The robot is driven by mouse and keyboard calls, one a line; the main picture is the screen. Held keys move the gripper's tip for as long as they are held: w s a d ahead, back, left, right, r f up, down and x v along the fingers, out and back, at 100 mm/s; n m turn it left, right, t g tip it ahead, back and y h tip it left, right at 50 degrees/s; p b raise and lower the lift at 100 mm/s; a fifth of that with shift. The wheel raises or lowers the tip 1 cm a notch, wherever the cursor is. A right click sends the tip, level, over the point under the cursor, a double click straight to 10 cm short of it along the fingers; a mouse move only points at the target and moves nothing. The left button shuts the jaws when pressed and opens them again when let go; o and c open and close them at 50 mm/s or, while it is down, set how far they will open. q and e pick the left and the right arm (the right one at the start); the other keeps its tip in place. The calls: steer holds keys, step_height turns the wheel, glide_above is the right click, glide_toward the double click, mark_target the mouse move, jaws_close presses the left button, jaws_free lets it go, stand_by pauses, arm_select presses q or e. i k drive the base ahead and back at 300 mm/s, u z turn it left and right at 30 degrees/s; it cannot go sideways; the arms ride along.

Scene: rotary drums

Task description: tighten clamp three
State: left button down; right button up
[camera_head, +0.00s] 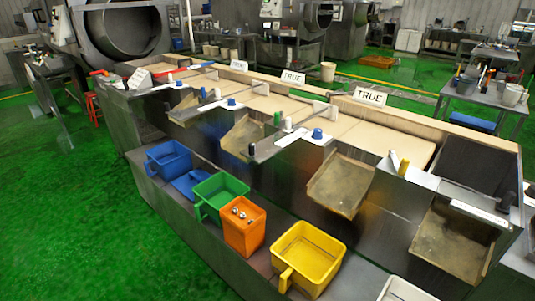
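A long metal bench (215,140) with a row of stations crosses the view from upper left to lower right. Small upright coloured knobs or handles stand along its front edge: a blue one (318,133), another blue one (232,103), a green one (277,118) and a yellow one (403,167). I cannot tell which part is clamp three, or whether any clamp is tight; no number is readable. Neither of my grippers is in view.
Metal chutes (342,184) slope down from the bench front. Below, a ledge holds a blue bin (168,160), a green bin (222,190), an orange bin (240,235) with small shiny items, and a yellow bin (327,243). The green floor (75,220) at left is clear.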

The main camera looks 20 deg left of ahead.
mark_target(252, 146)
steer(key=i, duration=1)
